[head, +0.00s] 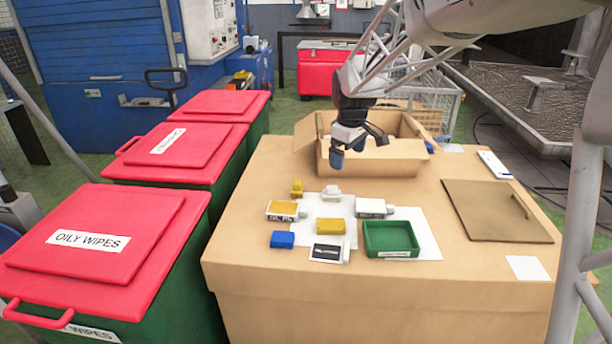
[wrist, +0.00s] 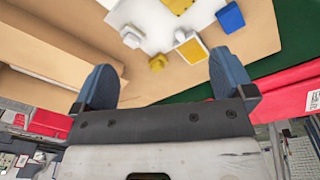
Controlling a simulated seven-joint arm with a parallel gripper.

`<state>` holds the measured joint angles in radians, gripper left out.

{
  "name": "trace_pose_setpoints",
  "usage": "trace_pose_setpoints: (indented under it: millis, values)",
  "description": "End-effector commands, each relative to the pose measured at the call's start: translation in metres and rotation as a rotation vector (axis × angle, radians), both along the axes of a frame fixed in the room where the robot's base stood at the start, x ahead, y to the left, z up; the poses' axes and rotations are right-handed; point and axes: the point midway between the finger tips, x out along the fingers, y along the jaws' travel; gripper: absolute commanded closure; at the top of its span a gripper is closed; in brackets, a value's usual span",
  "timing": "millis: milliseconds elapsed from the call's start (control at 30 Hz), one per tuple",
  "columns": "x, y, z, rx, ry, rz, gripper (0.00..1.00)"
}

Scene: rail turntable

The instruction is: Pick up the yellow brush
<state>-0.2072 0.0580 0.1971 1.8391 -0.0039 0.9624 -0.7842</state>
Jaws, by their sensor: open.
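A small yellow piece with a raised knob (head: 297,188), likely the yellow brush, lies at the back left of the small items on the cardboard-coloured table. It also shows in the wrist view (wrist: 157,63), between and beyond my fingertips. A plain yellow block (head: 335,226) lies nearer the front on a white sheet; its edge shows in the wrist view (wrist: 180,5). My gripper (head: 359,150) is open and empty, above the table by the open carton, behind and to the right of the knobbed yellow piece. Both fingers show apart in the wrist view (wrist: 164,82).
Close around the yellow piece are a white knobbed piece (head: 331,193), a yellow-labelled box (head: 283,210) and a blue block (head: 282,239). A green tray (head: 391,252) lies right. The open carton (head: 400,163) stands behind. Red-lidded bins (head: 150,215) line the left.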

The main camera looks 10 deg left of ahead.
Motion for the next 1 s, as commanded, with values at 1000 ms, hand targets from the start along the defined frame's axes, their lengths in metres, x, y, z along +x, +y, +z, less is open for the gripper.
trace_pose_setpoints:
  millis: [1000]
  values:
    - [0.176,0.149,-0.156,-0.037,0.074,0.542,0.0]
